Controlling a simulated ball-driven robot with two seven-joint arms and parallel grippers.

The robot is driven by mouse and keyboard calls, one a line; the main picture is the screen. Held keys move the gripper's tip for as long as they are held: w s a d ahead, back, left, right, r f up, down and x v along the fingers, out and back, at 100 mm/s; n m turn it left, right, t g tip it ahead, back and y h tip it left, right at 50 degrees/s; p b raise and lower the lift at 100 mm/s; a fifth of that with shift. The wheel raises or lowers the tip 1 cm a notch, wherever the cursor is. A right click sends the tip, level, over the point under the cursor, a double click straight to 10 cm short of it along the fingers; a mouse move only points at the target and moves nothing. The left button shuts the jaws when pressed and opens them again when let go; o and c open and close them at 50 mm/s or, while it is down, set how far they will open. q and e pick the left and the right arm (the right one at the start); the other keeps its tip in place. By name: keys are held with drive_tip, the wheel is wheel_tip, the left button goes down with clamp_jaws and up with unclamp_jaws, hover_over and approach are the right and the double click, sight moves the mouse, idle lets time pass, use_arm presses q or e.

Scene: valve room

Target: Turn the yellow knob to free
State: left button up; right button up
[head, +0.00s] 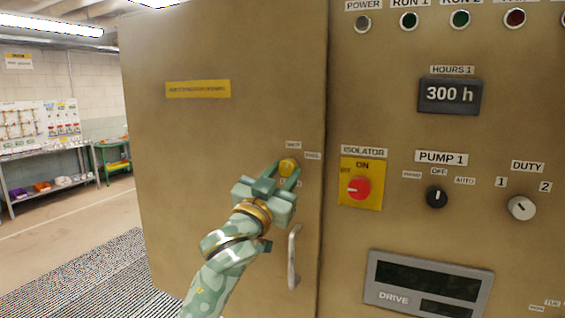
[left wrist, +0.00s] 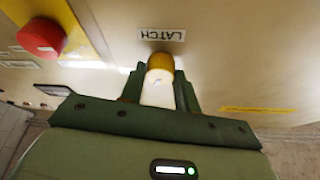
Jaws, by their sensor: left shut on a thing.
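The yellow knob (head: 288,165) is on the tan cabinet door, left of the isolator. Small labels (head: 293,145) sit above and to the right of it, too small to read surely. My left gripper (head: 283,175) reaches up to the door with its fingers on either side of the knob, shut on it. In the left wrist view the knob (left wrist: 160,61) shows between the dark fingers, with a pale part in front. A LATCH label (left wrist: 162,35) appears upside down by it. The knob's pointing direction is hard to tell. My right gripper is not in view.
A metal door handle (head: 293,257) is just below the knob. The red isolator switch (head: 358,188) on its yellow plate is to the right, followed by the pump selector (head: 437,196) and duty knob (head: 521,207). Shelving (head: 68,180) stands far left, with open floor before it.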

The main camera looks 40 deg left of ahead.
use_arm(q)
drive_tip(key=m+h+p, duration=0.2)
drive_tip(key=m+p, duration=0.2)
drive_tip(key=m, duration=0.1)
drive_tip(key=m+g+h+p, duration=0.1)
drive_tip(key=m+h+p, duration=0.1)
drive_tip(key=m+p, duration=0.2)
drive_tip(key=r+m+g+h+p, duration=0.1)
drive_tip(key=m+h+p, duration=0.1)
drive_tip(key=m+p, duration=0.3)
drive_tip(key=shift+s+a+m+h, duration=0.1)
drive_tip(key=shift+a+m+h, duration=0.3)
drive_tip(key=shift+m, duration=0.2)
drive_tip(key=shift+f+m+g+p, duration=0.15)
drive_tip(key=shift+m+g+p, duration=0.35)
drive_tip(key=shift+m+p, duration=0.8)
drive_tip(key=o, duration=1)
drive_tip(key=shift+s+f, duration=0.2)
drive_tip(key=shift+s, duration=0.3)
drive_tip(key=s, duration=0.5)
drive_tip(key=s+a+b, duration=0.1)
drive_tip(key=s, duration=0.4)
drive_tip(key=s+f+b, duration=0.1)
drive_tip(key=s, duration=0.4)
drive_tip(key=shift+a, duration=0.15)
